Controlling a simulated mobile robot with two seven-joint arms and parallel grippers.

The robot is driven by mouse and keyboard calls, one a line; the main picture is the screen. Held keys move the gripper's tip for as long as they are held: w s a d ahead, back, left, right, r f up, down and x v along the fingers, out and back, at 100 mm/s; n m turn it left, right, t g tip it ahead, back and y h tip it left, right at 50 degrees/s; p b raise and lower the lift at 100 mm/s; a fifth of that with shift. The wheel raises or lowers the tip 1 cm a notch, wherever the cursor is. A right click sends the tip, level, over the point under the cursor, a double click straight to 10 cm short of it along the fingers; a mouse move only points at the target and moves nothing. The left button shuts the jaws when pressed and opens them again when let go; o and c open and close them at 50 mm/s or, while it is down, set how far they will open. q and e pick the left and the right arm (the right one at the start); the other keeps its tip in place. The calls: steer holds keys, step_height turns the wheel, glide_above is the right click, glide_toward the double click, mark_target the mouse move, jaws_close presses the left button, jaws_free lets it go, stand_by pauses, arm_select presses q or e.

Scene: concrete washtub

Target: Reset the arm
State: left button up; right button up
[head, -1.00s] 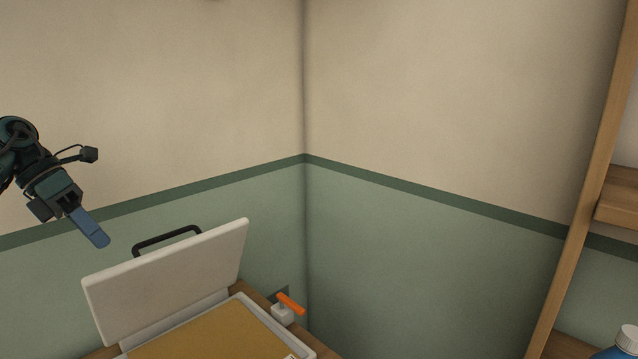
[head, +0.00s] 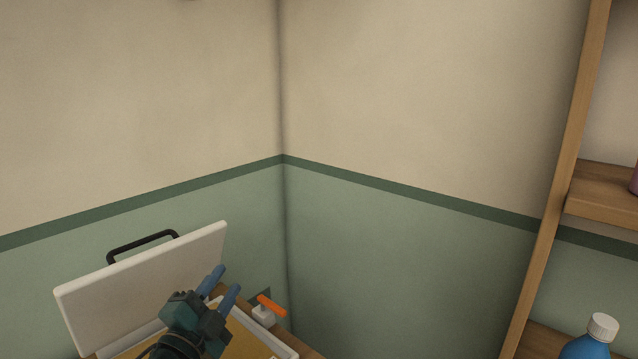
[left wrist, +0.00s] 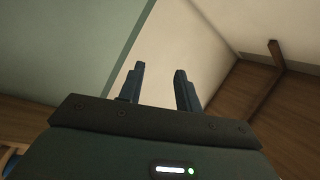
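My left gripper (head: 222,281) is in front of the open white case at the lower left of the head view. Its two blue fingers point up and to the right, with a gap between them and nothing held. In the left wrist view its fingers (left wrist: 161,88) also stand apart, with only wall and ceiling behind them. My right gripper does not show in either view.
A white case (head: 140,285) with a black handle stands open on a wooden surface. A white fitting with an orange lever (head: 271,305) is just right of it. A wooden shelf (head: 600,200) and a blue bottle (head: 590,347) are at the right.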

arm_select(q)
steer(key=s+a+f+n+g+y, duration=0.2)
steer(key=s+f+n+g+y, duration=0.15)
steer(key=s+f+n, duration=0.35)
steer(key=s+a+f+n+g+y, duration=0.3)
steer(key=s+f+n+g, duration=0.15)
steer(key=s+f, duration=0.35)
steer(key=s+d+f+n+g, duration=0.1)
steer(key=s+f+g, duration=0.25)
steer(key=s, duration=0.45)
steer(key=s+f+n+g, duration=0.25)
steer(key=s+g, duration=0.25)
steer(key=s, duration=0.4)
steer(key=w+d+f+m+t+h, duration=0.1)
steer(key=w+d+f+t+h, duration=0.2)
steer(key=w+d+f+t, duration=0.2)
steer(key=shift+w+d+f+t, duration=0.45)
steer(key=shift+f+t, duration=0.7)
steer(key=shift+f, duration=0.65)
steer(key=shift+a, duration=0.25)
